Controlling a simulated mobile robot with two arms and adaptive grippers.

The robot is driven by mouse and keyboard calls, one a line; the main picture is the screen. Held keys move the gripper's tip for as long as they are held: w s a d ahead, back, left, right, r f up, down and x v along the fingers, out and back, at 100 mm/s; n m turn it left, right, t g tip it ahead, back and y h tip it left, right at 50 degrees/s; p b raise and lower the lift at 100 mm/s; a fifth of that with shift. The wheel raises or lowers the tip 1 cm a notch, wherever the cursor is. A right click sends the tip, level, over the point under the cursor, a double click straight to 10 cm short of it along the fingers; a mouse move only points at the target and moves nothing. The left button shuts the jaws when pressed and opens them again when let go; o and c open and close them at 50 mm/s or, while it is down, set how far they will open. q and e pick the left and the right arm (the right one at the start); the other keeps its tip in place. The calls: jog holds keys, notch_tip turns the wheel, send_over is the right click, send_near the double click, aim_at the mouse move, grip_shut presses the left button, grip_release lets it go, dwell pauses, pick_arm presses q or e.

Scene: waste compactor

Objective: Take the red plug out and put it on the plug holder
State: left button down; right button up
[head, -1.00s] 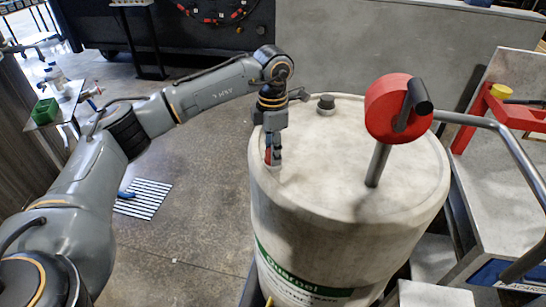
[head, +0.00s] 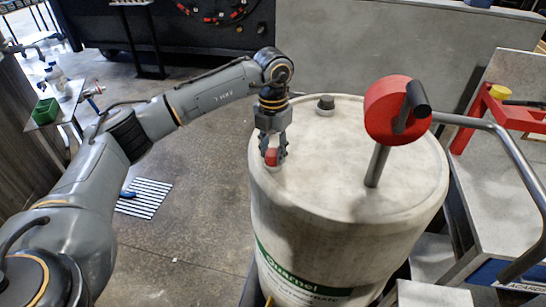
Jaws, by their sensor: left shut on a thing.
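A small red plug (head: 271,157) is at the left front edge of the top of a pale barrel (head: 325,215). My left gripper (head: 273,151) points straight down with its fingers on either side of the plug, shut on it. A light ring shows just under the plug. I cannot tell whether the plug is seated in its hole or slightly raised. I cannot make out for sure which thing is the plug holder. A red frame (head: 500,108) with a yellow cap (head: 501,91) stands on the grey surface at the right. My right gripper is not in view.
A red round part (head: 391,108) with a black handle stands on a grey post on the barrel top. A dark cap (head: 326,103) sits at the barrel's back edge. A bent grey rail (head: 500,135) runs along the right.

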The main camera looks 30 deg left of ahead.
pick_arm(q)
jog(key=shift+n, duration=1.4)
jog(key=n, duration=0.3)
jog(key=shift+p, duration=0.4)
jog(key=shift+n, duration=1.1)
jog(key=n+p, duration=0.1)
jog(key=n, duration=0.2)
jog(key=shift+r, duration=0.1)
jog(key=shift+n, duration=1.1)
